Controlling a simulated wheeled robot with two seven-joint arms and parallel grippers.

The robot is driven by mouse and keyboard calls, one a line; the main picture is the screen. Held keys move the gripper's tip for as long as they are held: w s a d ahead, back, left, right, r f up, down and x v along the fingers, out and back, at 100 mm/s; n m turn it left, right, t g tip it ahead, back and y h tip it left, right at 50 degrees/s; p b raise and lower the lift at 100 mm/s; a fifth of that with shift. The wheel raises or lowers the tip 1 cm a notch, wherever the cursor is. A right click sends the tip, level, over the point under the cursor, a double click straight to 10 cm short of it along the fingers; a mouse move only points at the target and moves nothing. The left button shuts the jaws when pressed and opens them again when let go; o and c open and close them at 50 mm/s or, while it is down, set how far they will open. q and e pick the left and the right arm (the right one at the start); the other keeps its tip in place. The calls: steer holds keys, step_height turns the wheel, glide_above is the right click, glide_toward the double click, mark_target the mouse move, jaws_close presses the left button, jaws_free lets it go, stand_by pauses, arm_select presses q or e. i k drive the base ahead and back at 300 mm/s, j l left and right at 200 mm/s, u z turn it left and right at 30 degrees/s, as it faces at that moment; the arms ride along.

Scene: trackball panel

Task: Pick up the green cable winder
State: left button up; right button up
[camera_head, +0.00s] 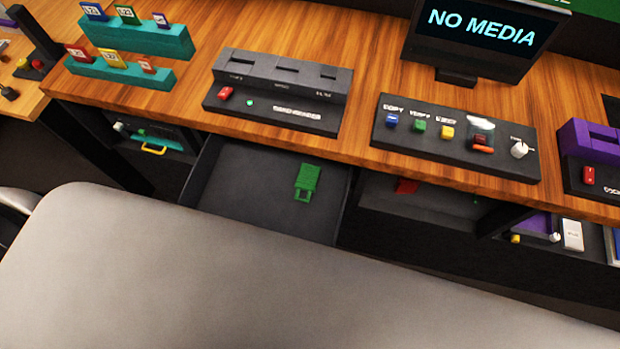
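A green object (308,178), blocky with a small loop at its lower end, lies in an open dark drawer (240,190) under the desk; it looks like the cable winder. It rests on the drawer floor, right of the middle, and nothing covers it. The drawer's front part is hidden behind a large pale grey surface in the foreground. Neither of my grippers is in view.
The wooden desk (370,172) overhangs the drawer. On it stand a black slotted panel (270,95), a button panel (455,140), a monitor (480,35) and teal racks (140,40). Open compartments flank the drawer. The pale grey surface (200,280) fills the foreground.

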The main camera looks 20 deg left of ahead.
mark_target(308, 176)
steer(key=k+l+z, duration=0.15)
steer(key=k, duration=0.3)
steer(key=k+l+z, duration=0.1)
steer(key=k+l, duration=0.2)
steer(key=k, duration=0.15)
steer(key=k+l+z, duration=0.15)
steer(key=k, duration=0.3)
steer(key=l, duration=0.1)
